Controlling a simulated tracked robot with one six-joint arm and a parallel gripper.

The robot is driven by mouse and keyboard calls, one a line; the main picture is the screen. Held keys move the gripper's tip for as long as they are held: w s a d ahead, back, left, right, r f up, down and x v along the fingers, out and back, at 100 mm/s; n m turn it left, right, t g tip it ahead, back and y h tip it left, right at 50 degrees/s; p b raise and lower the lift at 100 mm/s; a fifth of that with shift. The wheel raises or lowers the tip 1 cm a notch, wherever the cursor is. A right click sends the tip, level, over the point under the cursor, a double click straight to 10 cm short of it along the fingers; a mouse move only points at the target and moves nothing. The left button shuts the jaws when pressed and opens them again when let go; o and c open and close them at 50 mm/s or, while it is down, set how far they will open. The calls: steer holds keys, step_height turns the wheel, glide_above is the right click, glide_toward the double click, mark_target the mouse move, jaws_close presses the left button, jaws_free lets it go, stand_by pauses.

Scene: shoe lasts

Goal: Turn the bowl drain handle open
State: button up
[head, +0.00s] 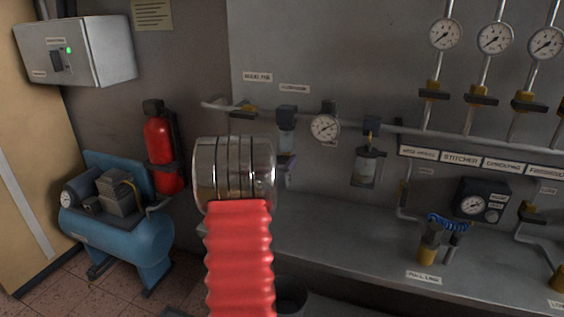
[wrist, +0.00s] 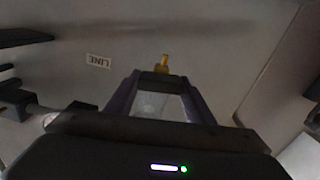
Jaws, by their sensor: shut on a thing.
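The filter bowl (head: 286,141) hangs under a dark cap on the wall pipe in the head view. My wrist's metal cuff and red bellows stand in front of its lower end, so the drain is hidden there. Only a bit of a purple finger shows below the bowl. In the wrist view my gripper (wrist: 161,83) has its purple fingers closed in on a dark piece at their tips, which appears to be the bowl drain handle. A small brass stub (wrist: 163,64) sticks out just beyond the tips. A pale clear surface shows between the fingers. The handle's angle cannot be told.
A pressure gauge (head: 325,127) and a second bowl (head: 369,166) hang to the right on the same pipe. The grey bench (head: 330,235) runs below. A blue compressor (head: 120,230) and red extinguisher (head: 160,150) stand left.

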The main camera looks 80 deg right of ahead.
steer(key=o, duration=1.1)
steer(key=shift+c, duration=0.2)
steer(key=w+a, duration=0.1)
steer(key=a, duration=1.2)
steer(key=shift+w+a, duration=0.2)
steer(key=shift+a, duration=0.2)
